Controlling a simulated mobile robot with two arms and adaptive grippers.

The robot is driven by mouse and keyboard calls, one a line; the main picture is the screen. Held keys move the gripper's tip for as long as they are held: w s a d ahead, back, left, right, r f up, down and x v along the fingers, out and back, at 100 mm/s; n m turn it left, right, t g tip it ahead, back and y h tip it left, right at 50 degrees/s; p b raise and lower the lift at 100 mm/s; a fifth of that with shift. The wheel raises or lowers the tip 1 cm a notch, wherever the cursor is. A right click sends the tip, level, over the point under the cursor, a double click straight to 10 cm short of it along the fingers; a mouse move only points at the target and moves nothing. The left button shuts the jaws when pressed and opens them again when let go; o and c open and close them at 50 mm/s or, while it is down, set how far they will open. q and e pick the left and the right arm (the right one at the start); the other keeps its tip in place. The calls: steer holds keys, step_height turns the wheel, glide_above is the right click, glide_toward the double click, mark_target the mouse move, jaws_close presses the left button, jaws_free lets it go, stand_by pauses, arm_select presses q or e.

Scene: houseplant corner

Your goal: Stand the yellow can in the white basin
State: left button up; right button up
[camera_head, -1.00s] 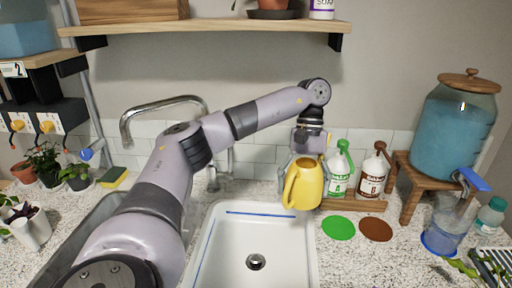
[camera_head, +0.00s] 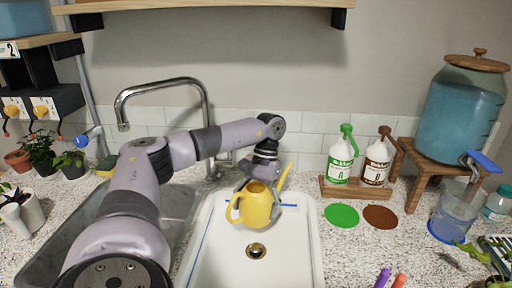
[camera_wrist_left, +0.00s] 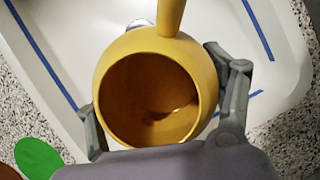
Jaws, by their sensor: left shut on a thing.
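The yellow can (camera_head: 255,207) is a round watering can with a loop handle on the left and a spout rising to the right. It is over the back part of the white basin (camera_head: 309,262); I cannot tell whether it touches the basin floor. My left gripper (camera_head: 258,190) is shut on the can, its fingers on either side of the body. In the left wrist view, the can (camera_wrist_left: 160,90) shows its wide open mouth, with the gripper fingers at both sides and the basin (camera_wrist_left: 60,20) beneath. My right gripper is not in view.
A chrome faucet (camera_head: 165,84) arches behind the basin at left. Two pump bottles (camera_head: 341,160) stand in a wooden rack to the right, behind green (camera_head: 342,215) and brown discs (camera_head: 380,216). A blue-filled dispenser (camera_head: 458,115) stands far right. The basin's front is clear.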

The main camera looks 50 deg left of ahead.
mark_target(262, 188)
arm_select(q)
steer(key=shift+f, duration=3.3)
steer(key=shift+f, duration=0.15)
steer(key=o, duration=1.2)
steer(key=v, duration=1.2)
steer(key=shift+s+r, duration=0.1)
steer(key=shift+r, duration=0.15)
